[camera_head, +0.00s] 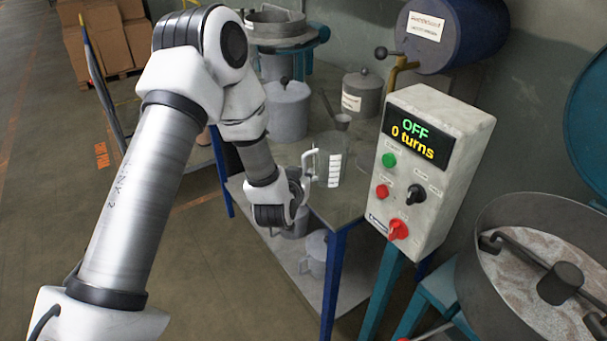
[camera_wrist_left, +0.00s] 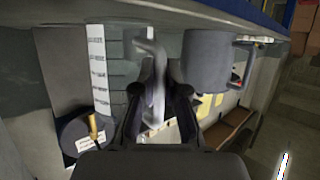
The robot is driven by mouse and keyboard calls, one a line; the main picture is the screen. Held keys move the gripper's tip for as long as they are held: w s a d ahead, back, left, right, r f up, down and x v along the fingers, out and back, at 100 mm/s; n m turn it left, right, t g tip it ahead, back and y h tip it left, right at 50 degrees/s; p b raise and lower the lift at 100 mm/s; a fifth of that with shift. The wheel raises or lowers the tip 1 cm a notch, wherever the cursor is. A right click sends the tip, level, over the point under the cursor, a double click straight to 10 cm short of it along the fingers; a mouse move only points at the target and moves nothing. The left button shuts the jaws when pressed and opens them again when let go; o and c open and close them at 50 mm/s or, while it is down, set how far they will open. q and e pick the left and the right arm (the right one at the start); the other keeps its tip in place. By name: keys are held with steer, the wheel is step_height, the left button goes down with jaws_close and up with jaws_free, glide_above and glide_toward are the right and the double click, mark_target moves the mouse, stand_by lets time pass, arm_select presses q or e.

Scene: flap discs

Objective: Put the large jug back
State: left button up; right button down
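A clear jug (camera_head: 329,168) with a white measuring scale stands upright near the front of the table top; I take it for the large jug. Its pale handle (camera_head: 308,163) faces my left arm. In the left wrist view the jug (camera_wrist_left: 119,75) is left of centre. My left gripper (camera_wrist_left: 161,85) has its fingertips close in on both sides of the pale handle and appears shut on it. In the head view the left gripper (camera_head: 302,186) is at the table's front edge, its fingers partly hidden. My right gripper is in neither view.
Grey jugs stand on the lower shelf, one with a handle (camera_head: 315,255). Grey canisters (camera_head: 288,110) (camera_head: 361,95) stand behind the clear jug. A control box (camera_head: 425,165) reading OFF, 0 turns is to the right.

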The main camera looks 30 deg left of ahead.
arm_select(q)
steer(key=shift+o, duration=1.4)
steer(key=shift+r, duration=0.3)
steer(key=p+v, duration=0.7)
steer(key=v, duration=0.5)
steer(key=s+d+f+m+g+h, duration=0.1)
steer(key=s+d+f+g+h, duration=0.2)
steer(key=s+f, duration=0.45)
steer(key=s+d+f+m+g, duration=0.1)
steer(key=s+d+f+g, duration=0.3)
steer(key=f, duration=0.6)
steer(key=s+d+f+g, duration=0.1)
steer(key=s+f+g, duration=0.2)
steer(key=s, duration=0.3)
steer(key=s+d+f+m+g+h, duration=0.1)
steer(key=s+f+g, duration=0.1)
steer(key=s, duration=0.4)
steer(key=shift+s+f+g, duration=0.25)
steer(key=shift+f+g, duration=0.15)
steer(key=shift+g, duration=0.3)
